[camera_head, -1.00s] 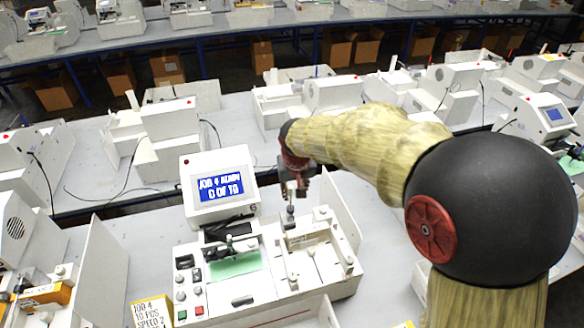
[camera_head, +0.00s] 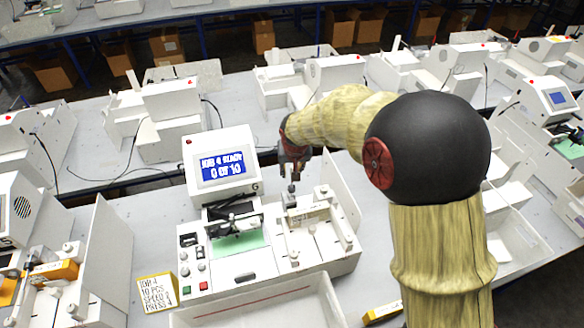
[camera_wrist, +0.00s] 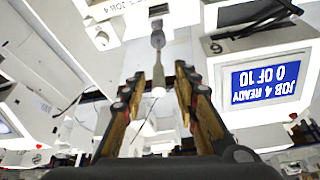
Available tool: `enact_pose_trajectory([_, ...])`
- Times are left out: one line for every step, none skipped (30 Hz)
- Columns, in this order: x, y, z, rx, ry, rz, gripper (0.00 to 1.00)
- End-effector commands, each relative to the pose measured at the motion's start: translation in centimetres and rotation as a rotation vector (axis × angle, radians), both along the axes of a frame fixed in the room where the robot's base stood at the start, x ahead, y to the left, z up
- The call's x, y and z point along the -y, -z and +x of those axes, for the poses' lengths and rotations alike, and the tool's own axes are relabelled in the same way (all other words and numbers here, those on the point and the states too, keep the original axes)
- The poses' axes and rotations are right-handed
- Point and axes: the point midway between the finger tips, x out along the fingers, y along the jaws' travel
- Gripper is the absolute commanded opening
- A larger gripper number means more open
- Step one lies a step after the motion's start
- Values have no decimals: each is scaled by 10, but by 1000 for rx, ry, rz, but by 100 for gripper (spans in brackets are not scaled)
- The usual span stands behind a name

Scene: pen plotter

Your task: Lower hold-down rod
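The pen plotter (camera_head: 255,276) is a white machine with a screen (camera_head: 222,169) reading job 4 ready, 0 of 10. A green piece (camera_head: 238,240) lies on its bed under a dark bar. What looks like the hold-down rod (camera_head: 291,188) stands upright right of the screen, with a grey end. In the wrist view, a thin rod (camera_wrist: 158,75) with a pale tip shows between the finger pads. My gripper (camera_head: 293,169) is above the rod in the head view. In the wrist view my gripper (camera_wrist: 158,72) is open, with gaps on both sides of the rod.
A white panel (camera_head: 343,189) stands right of the machine. An open white tray (camera_head: 262,305) is in front, and a yellow job card (camera_head: 157,292) is at the front left. Similar machines line the benches. Bare bench shows right of the machine.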

Motion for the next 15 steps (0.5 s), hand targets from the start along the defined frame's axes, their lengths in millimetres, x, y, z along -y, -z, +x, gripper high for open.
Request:
enact_pose_trajectory([0, 0, 0, 0, 0, 0, 30])
enact_pose_trajectory([0, 0, 0, 0, 0, 0, 30])
enact_pose_trajectory([0, 0, 0, 0, 0, 0, 30])
enact_pose_trajectory([0, 0, 0, 0, 0, 0, 30])
enact_pose_trajectory([0, 0, 0, 0, 0, 0, 30])
enact_pose_trajectory([0, 0, 0, 0, 0, 0, 29])
enact_pose_trajectory([0, 0, 0, 0, 0, 0, 27])
enact_pose_trajectory([0, 0, 0, 0, 0, 0, 25])
enact_pose_trajectory([0, 0, 0, 0, 0, 0, 23])
enact_pose_trajectory([0, 0, 0, 0, 0, 0, 21])
enact_pose_trajectory([0, 0, 0, -1, 0, 0, 20])
enact_pose_trajectory([0, 0, 0, -1, -1, 0, 18])
enact_pose_trajectory([0, 0, 0, -1, -1, 0, 16])
enact_pose_trajectory([0, 0, 0, -1, -1, 0, 14])
enact_pose_trajectory([0, 0, 0, -1, -1, 0, 12])
